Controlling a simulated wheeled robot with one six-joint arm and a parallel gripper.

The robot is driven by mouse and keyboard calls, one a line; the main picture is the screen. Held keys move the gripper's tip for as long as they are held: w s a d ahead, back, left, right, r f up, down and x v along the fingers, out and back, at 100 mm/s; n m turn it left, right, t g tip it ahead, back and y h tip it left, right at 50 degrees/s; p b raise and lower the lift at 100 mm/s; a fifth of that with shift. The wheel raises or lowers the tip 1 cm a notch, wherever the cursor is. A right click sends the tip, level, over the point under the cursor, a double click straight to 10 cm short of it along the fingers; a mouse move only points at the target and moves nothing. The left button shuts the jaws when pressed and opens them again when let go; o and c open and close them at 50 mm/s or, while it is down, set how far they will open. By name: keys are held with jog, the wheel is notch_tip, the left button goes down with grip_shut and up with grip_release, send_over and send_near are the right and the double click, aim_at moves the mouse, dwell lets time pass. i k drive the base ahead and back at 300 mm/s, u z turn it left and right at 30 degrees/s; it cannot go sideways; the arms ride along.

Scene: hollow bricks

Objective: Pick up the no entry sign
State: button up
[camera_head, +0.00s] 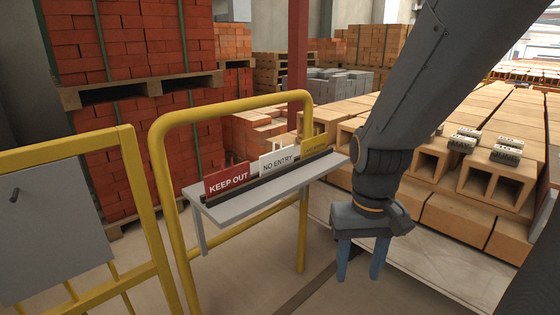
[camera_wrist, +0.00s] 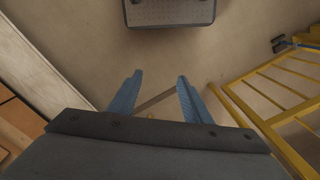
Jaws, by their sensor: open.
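The no entry sign (camera_head: 278,162) is a small white plate with dark letters. It stands upright in a dark rail on a grey shelf (camera_head: 226,207), between a red keep out sign (camera_head: 227,179) and a yellow sign (camera_head: 314,143) whose text is too small to read. My gripper (camera_head: 360,262) hangs to the right of the shelf, pointing down, its blue fingers apart and empty. In the wrist view the fingers (camera_wrist: 158,92) are spread over bare floor; no sign shows there.
The shelf is fixed to a yellow tube frame (camera_head: 163,180). A yellow gate (camera_head: 150,222) with a grey panel stands at the left. Hollow bricks (camera_head: 500,165) are stacked at the right, and red brick pallets (camera_head: 130,45) stand behind. The floor below my gripper is clear.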

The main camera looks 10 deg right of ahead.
aim_at(270, 162)
jog(key=z, duration=1.3)
jog(key=i, duration=1.05)
jog(key=u, duration=2.2)
